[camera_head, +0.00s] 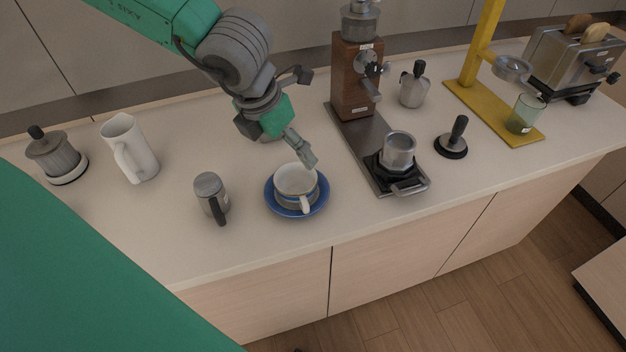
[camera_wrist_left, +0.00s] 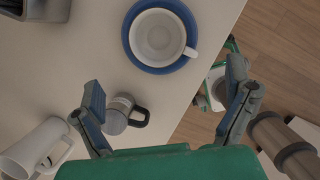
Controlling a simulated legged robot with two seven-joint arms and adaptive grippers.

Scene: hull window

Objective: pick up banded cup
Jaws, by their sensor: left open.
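The banded cup (camera_head: 290,180) is pale with a darker band round its side and stands upright on a blue saucer (camera_head: 270,199) near the counter's front edge. Its handle points toward the front edge. In the left wrist view the cup (camera_wrist_left: 158,36) and saucer (camera_wrist_left: 160,69) show from above at the top, handle to the right. My left gripper (camera_head: 304,112) is open and empty, above and behind the cup; one finger overlaps the view just past the rim. In the wrist view its fingers (camera_wrist_left: 166,92) are spread wide, with the cup beyond them.
A grey mug (camera_head: 209,190) stands left of the saucer; a white pitcher (camera_head: 131,150) and a lidded grey pot (camera_head: 55,158) are farther left. Right are a brown grinder (camera_head: 356,85), a metal cup (camera_head: 398,150), a tamper (camera_head: 455,140) and a yellow stand (camera_head: 498,110).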

